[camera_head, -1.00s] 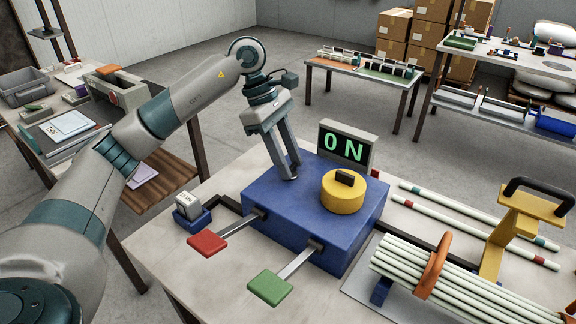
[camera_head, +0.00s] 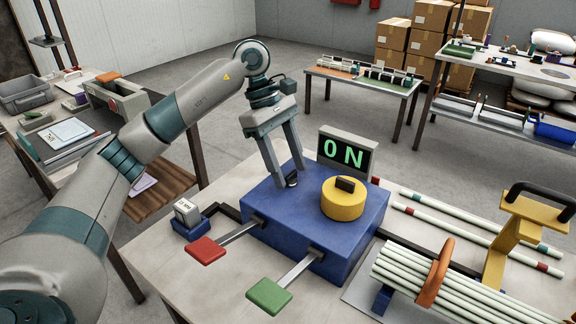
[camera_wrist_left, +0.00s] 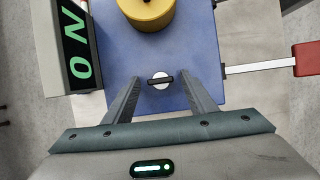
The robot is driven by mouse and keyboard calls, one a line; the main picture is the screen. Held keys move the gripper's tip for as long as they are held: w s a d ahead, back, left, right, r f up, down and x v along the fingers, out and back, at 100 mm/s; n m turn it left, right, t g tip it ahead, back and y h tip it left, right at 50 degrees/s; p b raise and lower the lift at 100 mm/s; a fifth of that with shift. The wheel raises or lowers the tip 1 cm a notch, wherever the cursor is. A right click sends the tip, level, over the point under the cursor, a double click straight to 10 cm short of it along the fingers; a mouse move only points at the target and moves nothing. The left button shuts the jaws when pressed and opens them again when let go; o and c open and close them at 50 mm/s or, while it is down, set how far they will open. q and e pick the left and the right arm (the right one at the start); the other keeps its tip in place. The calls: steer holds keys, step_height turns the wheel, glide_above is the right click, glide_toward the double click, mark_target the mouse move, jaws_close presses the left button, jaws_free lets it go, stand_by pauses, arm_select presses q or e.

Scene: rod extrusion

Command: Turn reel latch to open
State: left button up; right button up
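A small latch-like knob (camera_wrist_left: 160,80), a pale disc with a dark bar across it, sits on top of the blue box (camera_head: 270,222). In the head view the knob (camera_head: 292,181) is small and partly hidden by my fingers. My left gripper (camera_head: 287,179) points down over the box, its fingers apart on either side of the knob. In the left wrist view the left gripper (camera_wrist_left: 162,82) shows gaps between its fingertips and the bar, which runs from finger to finger. A yellow round knob (camera_head: 342,205) with a black grip is beside it. My right gripper is out of view.
A display (camera_head: 347,150) reading "ON" stands behind the yellow knob. A red paddle (camera_head: 206,250) and a green paddle (camera_head: 269,295) stick out from the box's front. Pale rods (camera_head: 450,285) in an orange holder lie at the right. A small counter (camera_head: 187,212) stands at the left.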

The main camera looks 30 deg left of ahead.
arm_select(q)
steer(key=shift+a+r, duration=0.2)
steer(key=shift+r, duration=0.25)
steer(key=v, duration=1.6)
steer(key=shift+r+p, duration=0.25)
steer(key=shift+p, duration=0.15)
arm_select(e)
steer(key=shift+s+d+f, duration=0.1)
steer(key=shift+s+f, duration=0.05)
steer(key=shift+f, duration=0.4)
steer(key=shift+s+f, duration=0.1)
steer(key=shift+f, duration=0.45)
